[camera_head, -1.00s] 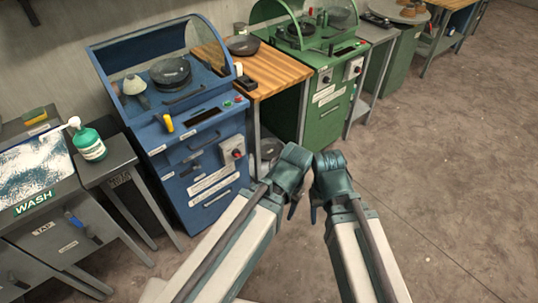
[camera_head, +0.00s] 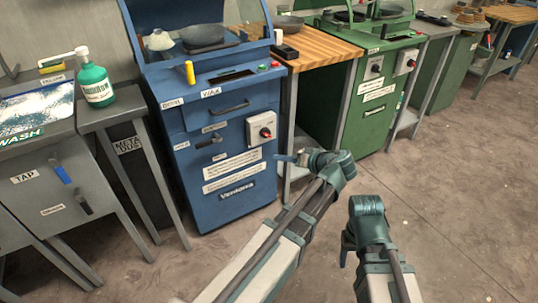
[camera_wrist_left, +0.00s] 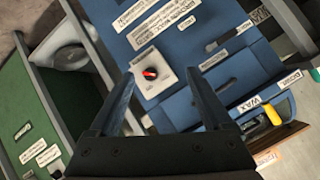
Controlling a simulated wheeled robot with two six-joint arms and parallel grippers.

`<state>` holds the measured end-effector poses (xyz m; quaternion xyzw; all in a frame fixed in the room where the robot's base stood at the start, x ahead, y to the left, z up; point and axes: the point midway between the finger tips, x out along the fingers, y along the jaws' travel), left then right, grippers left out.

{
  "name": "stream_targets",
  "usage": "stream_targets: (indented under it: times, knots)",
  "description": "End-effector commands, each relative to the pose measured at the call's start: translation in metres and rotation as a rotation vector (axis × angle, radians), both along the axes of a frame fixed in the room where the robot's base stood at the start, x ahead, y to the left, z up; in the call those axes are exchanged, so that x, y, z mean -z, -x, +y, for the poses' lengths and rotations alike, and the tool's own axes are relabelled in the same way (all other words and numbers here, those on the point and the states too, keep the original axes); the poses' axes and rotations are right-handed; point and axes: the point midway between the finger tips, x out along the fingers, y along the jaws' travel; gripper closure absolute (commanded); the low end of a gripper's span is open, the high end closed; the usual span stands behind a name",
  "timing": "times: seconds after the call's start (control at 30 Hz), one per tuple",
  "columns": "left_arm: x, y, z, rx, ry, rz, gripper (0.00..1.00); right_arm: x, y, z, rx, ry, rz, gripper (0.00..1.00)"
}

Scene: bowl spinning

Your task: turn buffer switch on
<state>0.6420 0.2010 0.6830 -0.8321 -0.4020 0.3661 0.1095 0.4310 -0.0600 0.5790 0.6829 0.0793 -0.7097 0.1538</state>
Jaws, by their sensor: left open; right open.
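The blue machine (camera_head: 215,140) stands left of centre. I cannot read which switch is labelled buffer. My left gripper (camera_head: 287,159) points at the machine's front, just below and right of the box and apart from it. In the left wrist view its open fingers (camera_wrist_left: 163,82) frame the box, with nothing between them. My right gripper (camera_head: 347,248) is open and empty over the floor at lower right.
A green machine (camera_head: 375,100) with two switch boxes stands behind, past a wooden-topped table (camera_head: 318,45). At left are a wash station (camera_head: 45,165) and a green bottle (camera_head: 95,82) on a grey table. The floor at right is clear.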

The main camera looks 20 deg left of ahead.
Motion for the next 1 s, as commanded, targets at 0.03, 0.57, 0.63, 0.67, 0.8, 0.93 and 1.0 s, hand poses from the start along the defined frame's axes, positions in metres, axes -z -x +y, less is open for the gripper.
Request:
stream_targets:
  times: [0.03,0.57,0.63,0.67,0.8,0.93,1.0]
  knots:
    - [0.028,-0.014,0.004,-0.015,-0.028,-0.054,0.17,0.038,0.000,0.000,0.000,0.000,0.000,0.43]
    - [0.072,-0.095,0.028,-0.043,-0.247,-0.555,0.17,0.176,-0.001,0.000,0.000,0.001,-0.003,0.43]
    - [0.073,-0.099,0.028,-0.038,-0.257,-0.581,0.17,0.182,-0.001,0.000,0.000,0.001,-0.003,0.43]
    - [0.073,-0.100,0.028,-0.036,-0.259,-0.590,0.17,0.183,-0.001,0.000,0.000,0.001,-0.003,0.43]
    - [0.070,-0.103,0.028,-0.033,-0.267,-0.609,0.17,0.185,-0.001,0.000,0.000,0.001,-0.003,0.43]
    - [0.069,-0.103,0.028,-0.033,-0.267,-0.610,0.17,0.184,-0.001,0.000,0.000,0.001,-0.003,0.43]
    - [0.069,-0.103,0.028,-0.033,-0.267,-0.610,0.17,0.184,-0.001,0.000,0.000,0.001,-0.003,0.43]
